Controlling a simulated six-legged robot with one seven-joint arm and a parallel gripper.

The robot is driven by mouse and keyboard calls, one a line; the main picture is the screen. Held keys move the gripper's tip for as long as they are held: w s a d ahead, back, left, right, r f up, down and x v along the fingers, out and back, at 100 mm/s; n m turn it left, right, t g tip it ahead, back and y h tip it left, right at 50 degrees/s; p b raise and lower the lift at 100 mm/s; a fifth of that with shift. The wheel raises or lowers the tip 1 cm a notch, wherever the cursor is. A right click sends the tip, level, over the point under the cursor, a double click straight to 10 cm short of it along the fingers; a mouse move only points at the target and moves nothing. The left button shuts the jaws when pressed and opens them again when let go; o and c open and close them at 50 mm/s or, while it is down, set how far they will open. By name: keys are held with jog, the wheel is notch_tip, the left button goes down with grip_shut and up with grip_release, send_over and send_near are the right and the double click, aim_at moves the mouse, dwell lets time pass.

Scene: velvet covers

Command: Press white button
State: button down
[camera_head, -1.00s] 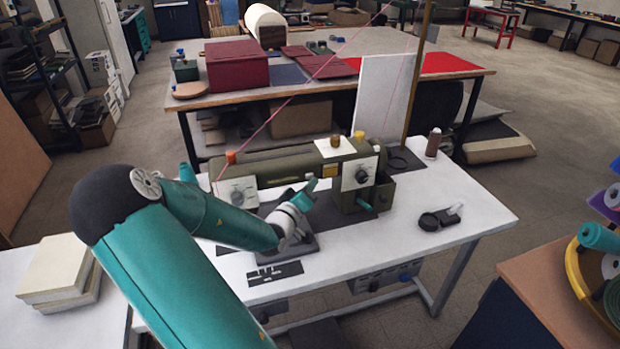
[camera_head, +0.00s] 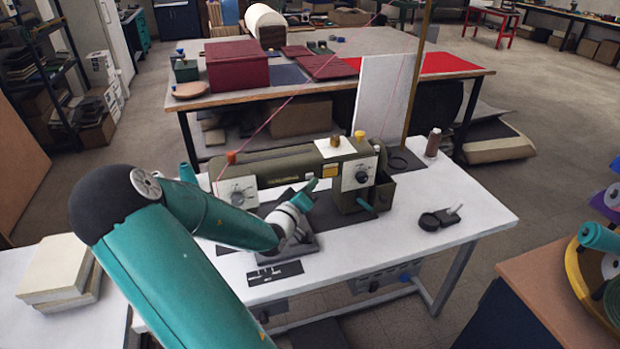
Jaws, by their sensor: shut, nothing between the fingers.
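A dark olive sewing machine (camera_head: 285,172) stands on a white table (camera_head: 470,215). It has white dial panels at its left end (camera_head: 238,191) and right end (camera_head: 358,174), and a small yellow block (camera_head: 330,171) between them. I cannot make out a distinct white button; it may be too small or hidden behind my arm. My teal arm reaches in from the lower left. My gripper (camera_head: 311,186) is shut and empty, in front of the machine, just left of the right dial panel. I cannot tell whether it touches the machine.
A dark plate (camera_head: 303,248) lies below my wrist, with a black slotted strip (camera_head: 275,273) near the front edge. A black round-ended device (camera_head: 437,219) and a brown spool (camera_head: 433,143) are on the right. A control box (camera_head: 373,281) hangs under the table. The table's right end is mostly clear.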

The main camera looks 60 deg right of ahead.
jog(key=shift+d, duration=0.1)
dwell(0.4)
jog(key=shift+w+d, duration=0.25)
jog(key=shift+w, duration=0.05)
jog(key=shift+w+d, duration=0.1)
jog(key=shift+w, duration=0.05)
dwell(0.5)
jog(key=shift+s+a, duration=0.45)
jog(key=s+a, duration=0.4)
jog(key=shift+s+a, duration=0.15)
dwell(0.5)
